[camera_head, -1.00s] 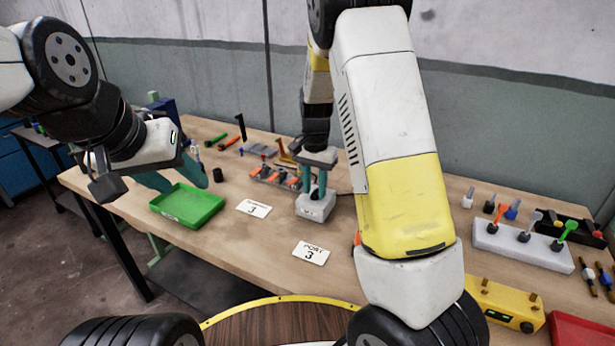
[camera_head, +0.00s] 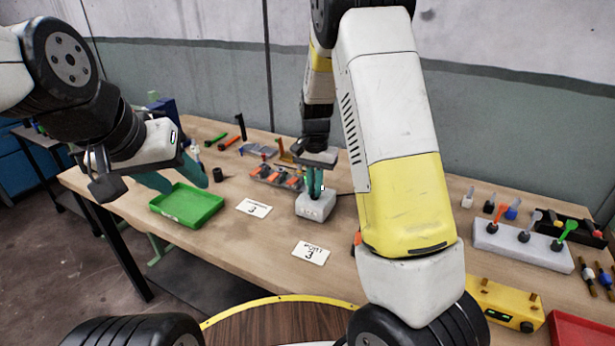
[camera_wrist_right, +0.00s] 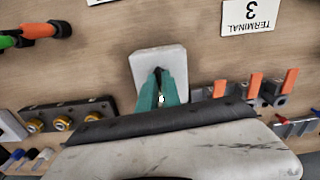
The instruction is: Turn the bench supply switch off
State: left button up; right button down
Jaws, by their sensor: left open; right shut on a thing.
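The bench supply is a small pale grey box (camera_head: 314,207) standing on the workbench, with a cable behind it. It also shows in the right wrist view (camera_wrist_right: 146,62). Its dark switch lever (camera_wrist_right: 158,72) stands up from the top, mostly hidden by the teal fingers. My right gripper (camera_head: 315,191) is above the box, fingers pointing down and shut on the lever. In the right wrist view its fingertips (camera_wrist_right: 160,84) meet around the lever. My left gripper (camera_head: 183,184) is open and empty, above the green tray.
The green tray (camera_head: 187,206) lies left of the supply. A rack with orange clips (camera_head: 277,177) stands close behind-left. Label cards (camera_head: 311,253) lie in front. A grey block with coloured levers (camera_head: 522,246) and a yellow box (camera_head: 505,303) are at right.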

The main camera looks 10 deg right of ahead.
jog(key=n, duration=0.8)
jog(key=shift+n, duration=0.3)
jog(key=n, duration=0.4)
jog(key=shift+n, duration=2.1)
jog(key=c, duration=1.5)
grip_release()
jog(key=shift+c, duration=0.2)
